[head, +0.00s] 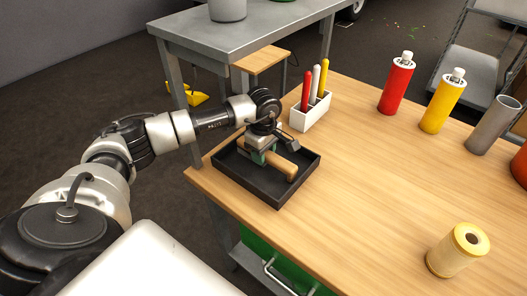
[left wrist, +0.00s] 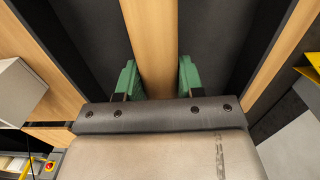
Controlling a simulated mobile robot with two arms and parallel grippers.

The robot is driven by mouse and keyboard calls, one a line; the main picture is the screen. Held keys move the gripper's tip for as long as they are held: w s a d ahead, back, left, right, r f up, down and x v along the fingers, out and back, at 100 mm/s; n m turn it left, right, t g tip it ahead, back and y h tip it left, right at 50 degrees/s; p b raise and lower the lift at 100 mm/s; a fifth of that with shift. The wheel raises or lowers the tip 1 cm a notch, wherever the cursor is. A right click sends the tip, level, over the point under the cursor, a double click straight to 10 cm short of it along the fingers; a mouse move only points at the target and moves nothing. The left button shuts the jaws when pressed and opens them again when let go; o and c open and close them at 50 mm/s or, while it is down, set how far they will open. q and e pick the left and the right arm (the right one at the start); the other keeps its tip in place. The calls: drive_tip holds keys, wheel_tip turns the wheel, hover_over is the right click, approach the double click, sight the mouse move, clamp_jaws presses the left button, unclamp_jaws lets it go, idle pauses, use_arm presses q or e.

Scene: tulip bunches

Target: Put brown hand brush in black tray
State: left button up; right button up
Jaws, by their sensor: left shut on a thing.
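The black tray (head: 288,189) stands on the near left part of the wooden table. The brown hand brush (head: 284,166) is over or in the tray; its tan wooden part shows in the head view, and its bristles are hidden. My left gripper (head: 262,157) is shut on the brush. In the left wrist view, the green fingers (left wrist: 158,82) are on both sides of the brush's wooden part (left wrist: 152,45), with the dark tray floor (left wrist: 88,35) behind. I cannot tell whether the brush touches the tray floor. My right gripper is not in view.
A white holder (head: 310,117) with red, white and yellow items stands just behind the tray. Red (head: 397,85) and yellow (head: 442,103) bottles and a grey cylinder (head: 492,127) stand at the back right. A yellowish roll (head: 458,250) stands front right. The table middle is clear.

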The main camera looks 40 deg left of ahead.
use_arm(q)
drive_tip(key=shift+f, duration=0.2)
drive_tip(key=o, duration=1)
drive_tip(key=shift+c, duration=0.2)
wheel_tip(320, 180, up, 12)
drive_tip(key=shift+r, duration=0.25)
